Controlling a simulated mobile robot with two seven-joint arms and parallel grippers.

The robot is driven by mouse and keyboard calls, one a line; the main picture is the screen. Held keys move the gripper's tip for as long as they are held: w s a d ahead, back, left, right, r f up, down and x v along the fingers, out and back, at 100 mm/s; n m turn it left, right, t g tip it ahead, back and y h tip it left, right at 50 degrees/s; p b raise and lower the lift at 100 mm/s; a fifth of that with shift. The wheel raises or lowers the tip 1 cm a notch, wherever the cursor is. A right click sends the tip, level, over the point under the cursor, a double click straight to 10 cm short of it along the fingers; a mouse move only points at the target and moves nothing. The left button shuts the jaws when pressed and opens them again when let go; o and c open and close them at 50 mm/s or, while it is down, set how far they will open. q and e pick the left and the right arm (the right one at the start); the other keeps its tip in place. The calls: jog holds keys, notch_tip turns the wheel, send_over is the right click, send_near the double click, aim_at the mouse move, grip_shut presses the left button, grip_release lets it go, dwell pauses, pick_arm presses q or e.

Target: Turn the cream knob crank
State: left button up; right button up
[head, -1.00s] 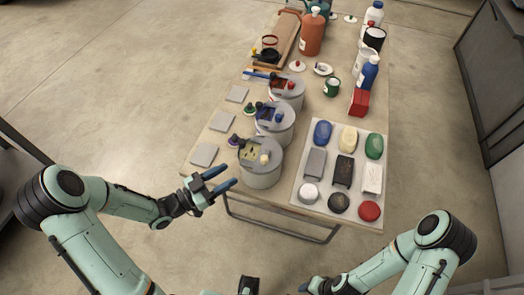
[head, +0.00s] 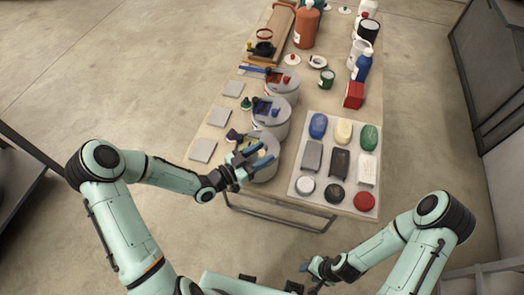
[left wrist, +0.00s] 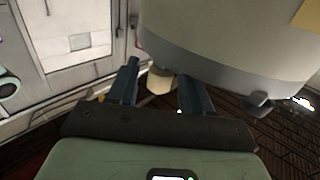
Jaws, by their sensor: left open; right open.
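The cream knob (head: 261,153) belongs to the crank on the nearest grey canister (head: 267,175), at the table's near edge. My left gripper (head: 266,153) is open over this canister's top, its blue fingers partly hiding the crank. In the left wrist view the cream knob (left wrist: 160,80) shows between the two open fingertips (left wrist: 158,78), near the pale canister (left wrist: 225,40). I cannot tell whether a finger touches it. My right gripper (head: 306,268) is open and empty, low in front of the table.
Two similar canisters, with a blue knob (head: 275,112) and a red knob (head: 286,79), stand behind. A pale tray (head: 307,203) with soaps, brushes and round pieces lies to the right. Grey square pads (head: 203,150) lie left. Bottles and a red box (head: 354,95) stand farther back.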

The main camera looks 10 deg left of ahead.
pick_arm(q)
jog(key=shift+w+d, duration=0.2)
